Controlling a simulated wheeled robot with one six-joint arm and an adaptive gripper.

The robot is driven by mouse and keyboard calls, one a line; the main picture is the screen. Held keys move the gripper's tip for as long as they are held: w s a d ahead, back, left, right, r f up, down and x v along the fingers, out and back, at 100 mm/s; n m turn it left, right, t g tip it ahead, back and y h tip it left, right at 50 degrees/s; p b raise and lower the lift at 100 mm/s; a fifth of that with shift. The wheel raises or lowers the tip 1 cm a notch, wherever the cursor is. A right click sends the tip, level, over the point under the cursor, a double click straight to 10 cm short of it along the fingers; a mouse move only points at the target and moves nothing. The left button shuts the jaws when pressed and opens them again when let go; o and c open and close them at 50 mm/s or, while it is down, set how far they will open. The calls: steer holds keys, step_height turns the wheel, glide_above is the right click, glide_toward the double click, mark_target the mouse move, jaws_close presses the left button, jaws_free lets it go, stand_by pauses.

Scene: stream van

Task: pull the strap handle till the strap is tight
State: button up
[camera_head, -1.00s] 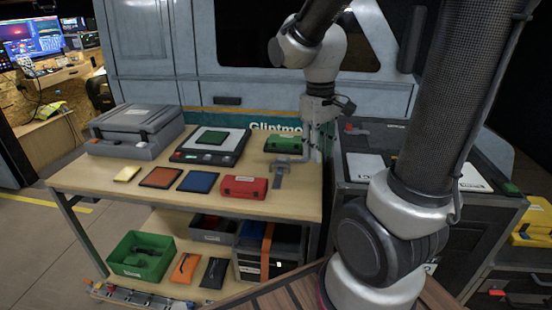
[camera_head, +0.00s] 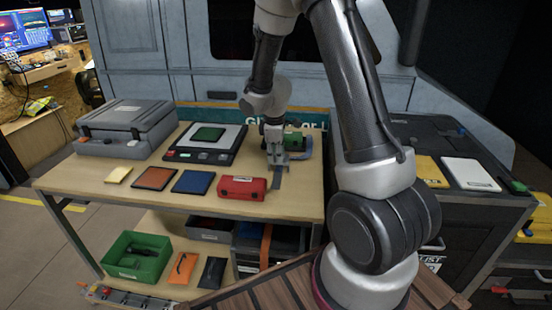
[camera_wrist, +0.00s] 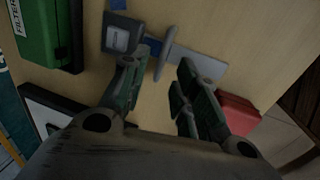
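The grey strap (camera_wrist: 205,68) lies on the wooden workbench, running from a dark square buckle block (camera_wrist: 122,36). A slim grey handle bar (camera_wrist: 166,52) stands across the strap. In the head view the strap's front end (camera_head: 277,180) shows just below my gripper (camera_head: 277,158). In the wrist view my gripper (camera_wrist: 160,88) is open, its two dark fingers apart and pointing toward the strap. The handle bar lies roughly in line with the gap between the fingertips. I cannot tell whether either finger touches it. Nothing is held.
A red case (camera_head: 242,188) lies close beside the strap's front end, and a green case (camera_wrist: 45,32) lies behind. The van wall (camera_head: 160,50) rises behind the bench (camera_head: 90,188).

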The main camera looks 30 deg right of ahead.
steer(key=shift+w+d+f, duration=0.1)
steer(key=shift+f, duration=0.5)
steer(key=shift+w+d+f, duration=0.1)
steer(key=shift+f, duration=0.5)
steer(key=shift+c, duration=0.4)
jaws_close()
